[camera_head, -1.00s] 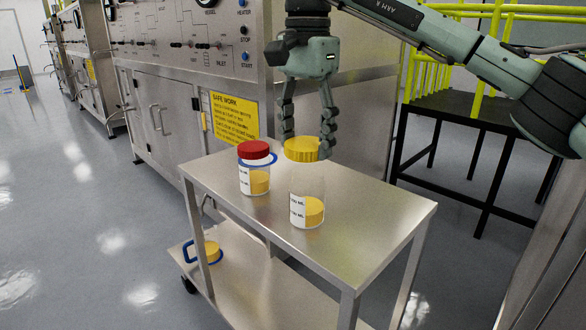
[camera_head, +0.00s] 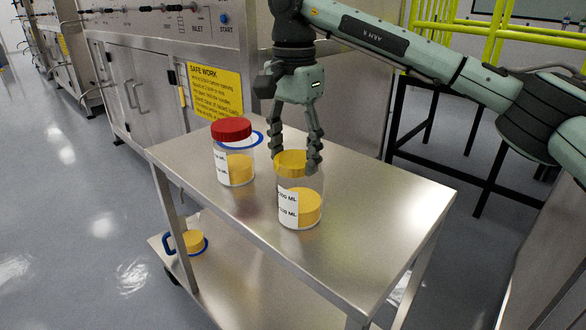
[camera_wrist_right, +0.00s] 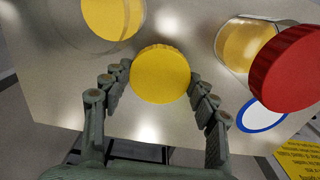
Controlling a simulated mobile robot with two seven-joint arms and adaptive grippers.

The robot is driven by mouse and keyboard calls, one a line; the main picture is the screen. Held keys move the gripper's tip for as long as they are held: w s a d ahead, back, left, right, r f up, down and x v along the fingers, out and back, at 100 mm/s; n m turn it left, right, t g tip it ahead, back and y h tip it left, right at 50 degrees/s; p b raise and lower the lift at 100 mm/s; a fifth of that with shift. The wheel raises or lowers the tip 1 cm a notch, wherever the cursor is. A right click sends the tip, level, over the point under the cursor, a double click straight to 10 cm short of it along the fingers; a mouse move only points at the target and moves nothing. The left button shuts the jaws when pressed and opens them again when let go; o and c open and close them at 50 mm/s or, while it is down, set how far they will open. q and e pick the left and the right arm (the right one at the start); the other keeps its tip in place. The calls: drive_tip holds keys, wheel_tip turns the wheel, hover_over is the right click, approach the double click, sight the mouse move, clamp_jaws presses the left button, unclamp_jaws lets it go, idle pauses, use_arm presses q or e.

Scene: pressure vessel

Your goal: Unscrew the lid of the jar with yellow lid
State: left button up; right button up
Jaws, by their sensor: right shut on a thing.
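The jar with the yellow contents and white measuring label (camera_head: 288,207) stands upright on the steel cart, its top open. Its round yellow lid (camera_head: 290,163) is off the jar, behind its rim in the head view. My right gripper (camera_head: 297,160) points down and is shut on this lid. In the right wrist view, the lid (camera_wrist_right: 160,74) sits between the two fingers (camera_wrist_right: 158,85), and the open jar (camera_wrist_right: 95,22) is apart from it at the upper left. My left gripper is not in view.
The cart's right side is clear. A blue-ringed yellow object (camera_head: 192,240) lies on the lower shelf. A steel cabinet (camera_head: 150,100) stands behind.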

drive_tip(key=shift+f, duration=1.75)
drive_tip(key=shift+f, duration=0.2)
drive_tip(key=o, duration=1.3)
drive_tip(key=shift+r, duration=0.15)
